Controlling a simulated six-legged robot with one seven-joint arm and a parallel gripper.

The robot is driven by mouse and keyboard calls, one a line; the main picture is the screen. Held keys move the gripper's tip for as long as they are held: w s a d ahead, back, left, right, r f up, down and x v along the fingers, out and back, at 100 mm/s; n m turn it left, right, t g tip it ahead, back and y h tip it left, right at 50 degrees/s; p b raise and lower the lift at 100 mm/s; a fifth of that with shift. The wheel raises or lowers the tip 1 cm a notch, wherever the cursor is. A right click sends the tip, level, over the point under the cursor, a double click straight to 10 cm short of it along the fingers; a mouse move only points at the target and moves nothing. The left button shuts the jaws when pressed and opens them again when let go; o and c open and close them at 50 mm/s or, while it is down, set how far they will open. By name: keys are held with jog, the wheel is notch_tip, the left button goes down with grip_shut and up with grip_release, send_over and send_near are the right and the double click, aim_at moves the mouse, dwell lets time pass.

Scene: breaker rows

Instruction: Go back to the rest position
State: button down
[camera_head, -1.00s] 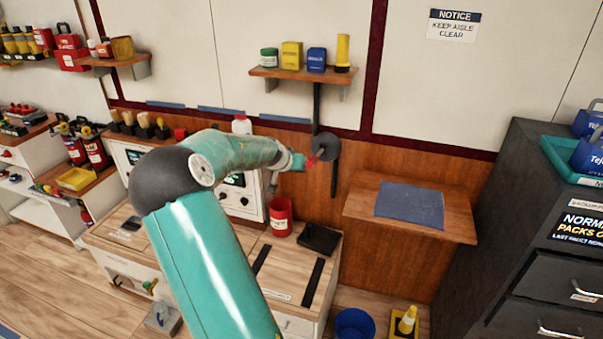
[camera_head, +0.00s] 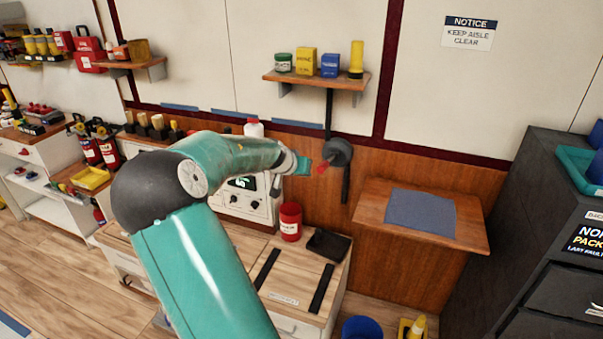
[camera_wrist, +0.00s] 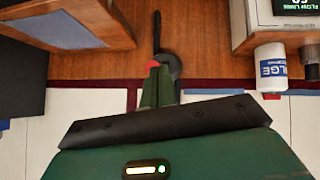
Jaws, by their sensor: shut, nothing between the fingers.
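My gripper (camera_head: 312,166) is held out at the end of my teal arm, in front of the wood-panelled wall. In the head view its fingers are small and partly hidden by the wrist. In the wrist view my gripper (camera_wrist: 158,80) shows its green fingers together with nothing between them. A round dark grey knob with a red tip (camera_head: 337,152) is on the wall right by the fingertips, on a black vertical strip. In the wrist view the grey disc (camera_wrist: 172,64) and its red part lie just past the fingertips; whether they touch, I cannot tell.
A workbench (camera_head: 285,285) below holds a red cup (camera_head: 290,222) and a black tray (camera_head: 328,244). A wall shelf (camera_head: 318,78) with small containers is above. A side shelf with a blue mat (camera_head: 420,214) and a dark cabinet (camera_head: 500,235) stand to the right.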

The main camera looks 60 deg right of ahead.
dwell(0.5)
jog(key=w+a+r+n+t+y, duration=0.2)
jog(key=a, duration=0.9)
jog(key=w+a+r+n+t+y, duration=0.1)
jog(key=w+a+n+y, duration=0.15)
jog(key=a, duration=0.85)
jog(key=w+a+r+n+t+y, duration=0.2)
jog(key=a+y, duration=0.1)
jog(key=a, duration=0.8)
jog(key=s+a+r+n+y, duration=0.1)
jog(key=s+a+n, duration=0.3)
jog(key=a, duration=0.8)
jog(key=s+a+r+n+y, duration=0.1)
jog(key=s+a+r+n, duration=0.2)
jog(key=s+a, duration=0.6)
jog(key=a+n, duration=0.1)
jog(key=a, duration=0.2)
jog(key=shift+n+t, duration=0.35)
jog(key=shift+t, duration=0.05)
jog(key=shift+w, duration=0.1)
